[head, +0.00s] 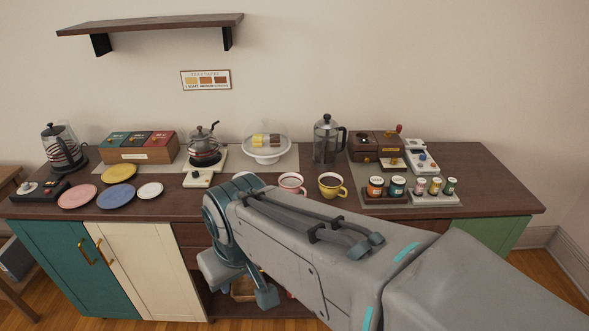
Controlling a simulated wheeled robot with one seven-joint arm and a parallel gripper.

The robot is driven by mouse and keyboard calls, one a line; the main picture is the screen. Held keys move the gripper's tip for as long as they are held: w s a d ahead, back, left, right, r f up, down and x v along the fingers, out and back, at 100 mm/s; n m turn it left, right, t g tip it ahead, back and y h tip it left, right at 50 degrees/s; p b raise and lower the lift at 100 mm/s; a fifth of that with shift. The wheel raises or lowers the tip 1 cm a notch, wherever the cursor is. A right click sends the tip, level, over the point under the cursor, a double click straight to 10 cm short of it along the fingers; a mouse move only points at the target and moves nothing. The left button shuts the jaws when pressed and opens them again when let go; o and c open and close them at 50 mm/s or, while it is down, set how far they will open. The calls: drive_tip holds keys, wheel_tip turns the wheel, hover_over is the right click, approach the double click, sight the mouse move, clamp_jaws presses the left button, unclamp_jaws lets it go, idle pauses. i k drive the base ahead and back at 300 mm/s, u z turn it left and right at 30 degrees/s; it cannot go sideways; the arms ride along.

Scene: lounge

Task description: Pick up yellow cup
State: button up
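The yellow cup (331,186) stands upright on the dark wooden counter, near the front edge and just right of the middle. It holds a dark liquid, and its handle points to the right. A pink cup (292,183) stands just to its left, and part of a white cup (243,177) shows further left behind my arm. My gripper (244,285) hangs low in front of the counter, left of and below the yellow cup, apart from it. The arm hides part of it, and I cannot tell whether its fingers are open or shut.
Small jars (397,186) stand close right of the yellow cup. A French press (327,139) and a domed cake stand (267,148) stand behind. Plates (118,173) lie at the left. My arm crosses in front of the cabinets. The counter (500,190) is clear at the far right.

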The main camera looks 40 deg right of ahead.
sight(330, 184)
drive_tip(key=z, duration=0.55)
drive_tip(key=i, duration=0.85)
drive_tip(key=z, duration=1.1)
drive_tip(key=i, duration=0.2)
drive_tip(key=z, duration=0.15)
